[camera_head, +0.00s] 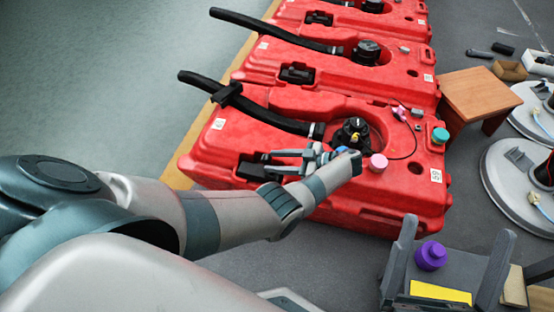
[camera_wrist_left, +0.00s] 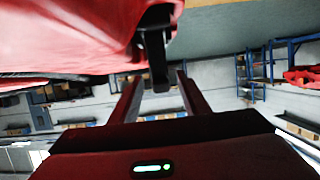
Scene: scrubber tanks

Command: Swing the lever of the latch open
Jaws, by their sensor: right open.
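The nearest red tank (camera_head: 340,205) has a black latch part (camera_head: 252,168) at its left front side. My left gripper (camera_head: 270,163) reaches across the tank from the right, its fingertips close to that part. In the left wrist view, a black lever-like bar (camera_wrist_left: 158,62) hangs from the red body, between the tips of my left gripper (camera_wrist_left: 160,85). The fingers are apart, with a gap showing on both sides of the bar. I cannot tell if either finger touches it. My right gripper is not in view.
A black hose (camera_head: 250,108) and a black cap (camera_head: 352,132) are on the near tank. Pink (camera_head: 378,163) and green (camera_head: 440,136) caps are nearby. More red tanks (camera_head: 330,70) stand behind. A grey holder (camera_head: 405,245) with a purple cap (camera_head: 431,256) stands lower right. Floor at upper left is clear.

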